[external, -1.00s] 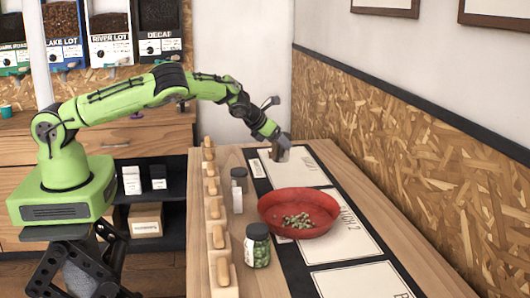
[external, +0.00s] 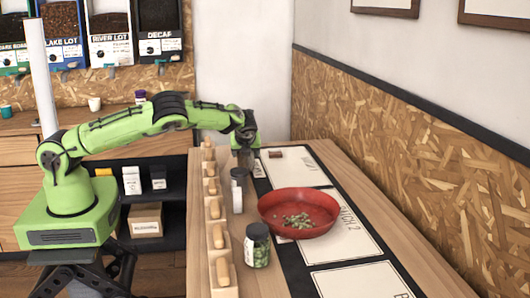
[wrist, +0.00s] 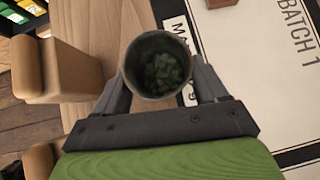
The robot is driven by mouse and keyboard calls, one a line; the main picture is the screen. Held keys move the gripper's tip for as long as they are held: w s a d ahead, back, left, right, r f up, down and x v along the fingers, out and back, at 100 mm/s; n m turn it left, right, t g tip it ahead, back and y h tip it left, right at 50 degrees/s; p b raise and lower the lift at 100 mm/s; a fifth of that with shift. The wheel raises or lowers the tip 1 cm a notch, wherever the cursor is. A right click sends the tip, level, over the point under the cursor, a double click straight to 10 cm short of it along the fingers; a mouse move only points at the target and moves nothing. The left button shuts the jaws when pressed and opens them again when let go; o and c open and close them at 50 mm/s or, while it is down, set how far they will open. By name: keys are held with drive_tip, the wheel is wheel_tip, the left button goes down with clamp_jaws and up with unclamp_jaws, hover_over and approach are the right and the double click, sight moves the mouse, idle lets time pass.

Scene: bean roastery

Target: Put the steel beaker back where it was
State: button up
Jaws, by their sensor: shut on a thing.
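The steel beaker (wrist: 131,72) is upright between the fingers of my gripper (wrist: 158,88) in the wrist view. Green beans (wrist: 160,72) show inside it. In the external view my gripper (external: 245,146) is at the far end of the table, left of the Batch 1 card, and the grey beaker (external: 244,159) shows partly below it. The beaker is over the bare wood strip by the mat's left edge. I cannot tell whether its base touches the table.
A row of wooden-handled pieces (external: 217,236) lines the table's left edge. A lidded jar (external: 238,190) stands just nearer than the beaker. A red bowl of beans (external: 275,219), a bean jar (external: 257,246) and a small brown block (external: 275,154) are also on the table.

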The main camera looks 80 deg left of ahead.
drive_tip(key=shift+f, duration=0.5)
drive_tip(key=o, duration=1.2)
drive_tip(key=shift+f, duration=0.1)
drive_tip(key=p+v, duration=0.1)
drive_tip(key=v, duration=1.1)
drive_tip(key=shift+s+a, duration=0.1)
